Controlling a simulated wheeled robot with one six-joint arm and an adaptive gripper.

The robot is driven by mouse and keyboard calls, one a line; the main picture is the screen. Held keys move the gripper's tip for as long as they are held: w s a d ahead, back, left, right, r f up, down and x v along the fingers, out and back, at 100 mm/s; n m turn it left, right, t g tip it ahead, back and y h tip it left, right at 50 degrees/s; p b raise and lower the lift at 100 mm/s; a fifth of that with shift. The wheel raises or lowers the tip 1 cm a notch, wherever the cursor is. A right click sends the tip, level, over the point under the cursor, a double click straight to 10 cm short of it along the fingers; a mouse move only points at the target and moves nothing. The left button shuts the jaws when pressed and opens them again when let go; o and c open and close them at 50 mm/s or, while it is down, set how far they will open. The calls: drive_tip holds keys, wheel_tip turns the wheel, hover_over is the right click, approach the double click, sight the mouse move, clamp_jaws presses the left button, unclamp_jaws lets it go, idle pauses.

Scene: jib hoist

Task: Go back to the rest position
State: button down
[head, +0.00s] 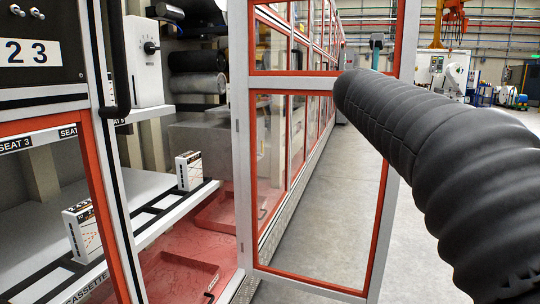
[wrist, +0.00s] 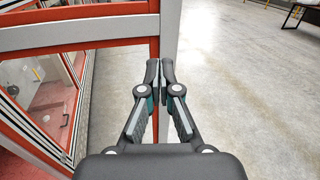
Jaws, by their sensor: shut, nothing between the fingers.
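In the wrist view my gripper (wrist: 160,78) is shut and empty, its two fingertips together. It is close to the orange-and-white frame of an open glass door (wrist: 110,33); I cannot tell whether it touches. In the head view the same door (head: 382,225) stands swung out from the cabinet. My black ribbed arm crosses the right side of the head view and passes in front of the door frame. The gripper's fingers are not clear in the head view.
The cabinet's shelf holds two small white boxes (head: 188,171) (head: 83,226) on a rack. A red tray (head: 175,278) lies below. A control panel (head: 32,45) is at the upper left. Grey floor (wrist: 240,90) is clear to the right. An orange hoist (head: 455,20) stands far back.

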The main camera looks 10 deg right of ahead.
drive_tip(key=w+a+f+n+t+y, duration=0.2)
drive_tip(key=a+n+y, duration=0.2)
drive_tip(key=n, duration=0.4)
drive_tip(key=w+a+f+n+t+y, duration=0.2)
drive_tip(key=w+a+n+y, duration=0.1)
drive_tip(key=a+n, duration=0.3)
drive_tip(key=s+a+f+n+g+y, duration=0.1)
drive_tip(key=s+a+f+n+y, duration=0.25)
drive_tip(key=f+n, duration=0.3)
drive_tip(key=s+a+f+n+g+y, duration=0.25)
drive_tip(key=a+f+n, duration=0.2)
drive_tip(key=n, duration=0.35)
drive_tip(key=s+a+f+n+g+y, duration=0.1)
drive_tip(key=s+a+f+n+g, duration=0.15)
drive_tip(key=s+f+n, duration=0.4)
drive_tip(key=s+a+f+n+g, duration=0.1)
drive_tip(key=s+f+n+g, duration=0.25)
drive_tip(key=s+f, duration=0.45)
drive_tip(key=s+d+f+n+g+h, duration=0.1)
drive_tip(key=s+f+n, duration=0.1)
drive_tip(key=s+f, duration=0.3)
drive_tip(key=s+d+f+n+g+h, duration=0.1)
drive_tip(key=s+f, duration=0.4)
drive_tip(key=s, duration=0.6)
drive_tip(key=shift+s+d+f+n, duration=0.15)
drive_tip(key=shift+d+f+n, duration=0.1)
drive_tip(key=shift+d+n, duration=0.6)
drive_tip(key=shift+a+g, duration=0.1)
drive_tip(key=shift+g, duration=0.15)
